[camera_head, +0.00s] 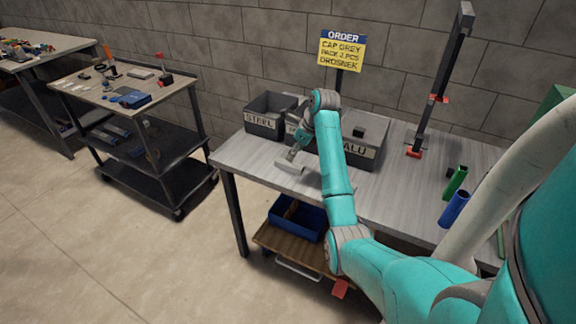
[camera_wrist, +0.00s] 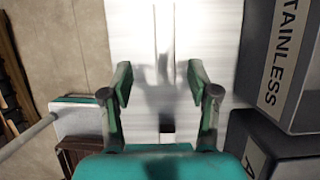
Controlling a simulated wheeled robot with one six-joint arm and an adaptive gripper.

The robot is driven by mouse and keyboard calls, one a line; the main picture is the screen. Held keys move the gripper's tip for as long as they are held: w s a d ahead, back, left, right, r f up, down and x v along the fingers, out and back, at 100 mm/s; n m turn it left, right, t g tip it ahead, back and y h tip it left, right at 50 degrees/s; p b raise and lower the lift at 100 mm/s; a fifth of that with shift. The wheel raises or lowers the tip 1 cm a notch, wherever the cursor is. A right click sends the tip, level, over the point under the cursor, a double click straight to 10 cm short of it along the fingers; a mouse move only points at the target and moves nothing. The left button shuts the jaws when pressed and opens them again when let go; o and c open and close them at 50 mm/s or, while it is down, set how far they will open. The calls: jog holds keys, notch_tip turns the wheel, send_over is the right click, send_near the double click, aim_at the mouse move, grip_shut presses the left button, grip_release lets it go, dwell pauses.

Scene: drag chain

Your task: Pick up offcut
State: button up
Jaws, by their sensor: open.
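My gripper (camera_wrist: 160,82) is open above the pale worktop, its two fingers apart with nothing held between them. In the head view my gripper (camera_head: 289,163) is low over the left part of the grey workbench (camera_head: 232,151), in front of the bins. A small dark block (camera_head: 358,132) shows at the ALU bin (camera_head: 376,150).
The STEEL bin (camera_head: 262,124) stands behind my gripper. The STAINLESS bin (camera_wrist: 279,55) is close on the right in the wrist view. A blue tray (camera_head: 297,217) sits on the lower shelf. Green (camera_head: 456,183) and blue (camera_head: 454,209) cylinders stand at the right.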

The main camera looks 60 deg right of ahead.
aim_at(290, 164)
jog(key=shift+d+x, duration=0.15)
jog(key=shift+x, duration=1.75)
jog(key=shift+d+x, duration=0.2)
jog(key=shift+x, duration=1.65)
jog(key=shift+s, duration=0.2)
grip_shut()
